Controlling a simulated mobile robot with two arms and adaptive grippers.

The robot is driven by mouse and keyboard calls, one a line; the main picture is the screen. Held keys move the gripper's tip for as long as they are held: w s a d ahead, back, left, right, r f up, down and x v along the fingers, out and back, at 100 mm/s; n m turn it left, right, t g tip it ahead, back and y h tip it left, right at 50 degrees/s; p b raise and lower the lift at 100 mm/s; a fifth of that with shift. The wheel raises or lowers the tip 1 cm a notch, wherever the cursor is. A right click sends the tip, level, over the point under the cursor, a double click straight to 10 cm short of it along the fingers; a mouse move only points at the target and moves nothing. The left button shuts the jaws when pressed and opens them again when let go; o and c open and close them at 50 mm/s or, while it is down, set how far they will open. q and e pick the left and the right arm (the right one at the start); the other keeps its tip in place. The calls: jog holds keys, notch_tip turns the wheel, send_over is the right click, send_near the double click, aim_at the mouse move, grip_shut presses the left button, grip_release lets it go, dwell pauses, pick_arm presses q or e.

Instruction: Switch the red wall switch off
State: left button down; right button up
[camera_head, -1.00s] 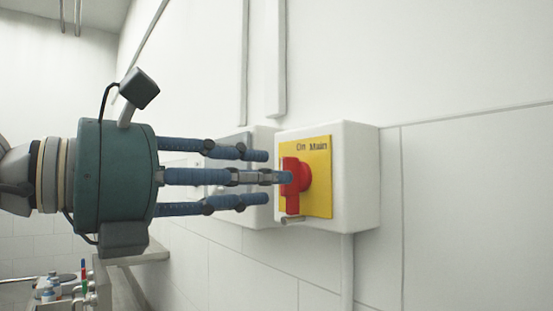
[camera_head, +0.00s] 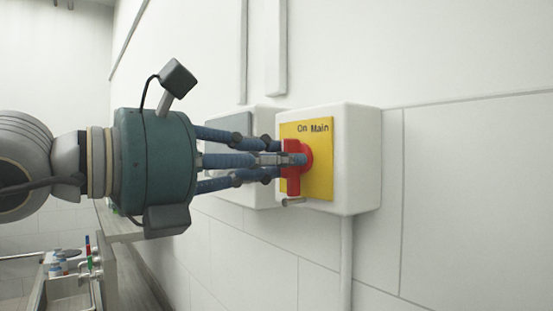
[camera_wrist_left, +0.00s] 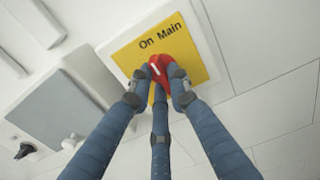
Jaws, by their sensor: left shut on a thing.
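The red wall switch (camera_head: 294,178) is a rotary handle on a yellow plate (camera_head: 320,173) marked "On Main", on the front of a white wall box (camera_head: 357,160). The handle stands upright in the head view. My left gripper (camera_head: 288,160) comes from the left, its blue fingers closed around the handle. The left wrist view shows the fingertips on the red switch (camera_wrist_left: 157,64), hiding much of it, below the "On Main" lettering. My right gripper is in neither view.
A second white box with a grey panel (camera_head: 237,125) is behind my left fingers. A conduit (camera_head: 347,255) runs down below the switch box. A sink (camera_head: 66,292) and counter with small bottles are at the lower left. The wall on the right is clear.

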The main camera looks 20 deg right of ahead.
pick_arm(q)
jog(key=shift+s+f+n+b, duration=0.1)
jog(key=shift+n+b, duration=4.4)
jog(key=shift+b, duration=0.3)
jog(key=shift+s+f+n+b, duration=0.1)
jog(key=shift+n+b, duration=4.4)
jog(key=shift+b, duration=0.25)
jog(key=c, duration=1.6)
grip_release()
jog(key=shift+c, duration=0.2)
jog(key=v, duration=1.2)
jog(key=shift+d, duration=0.1)
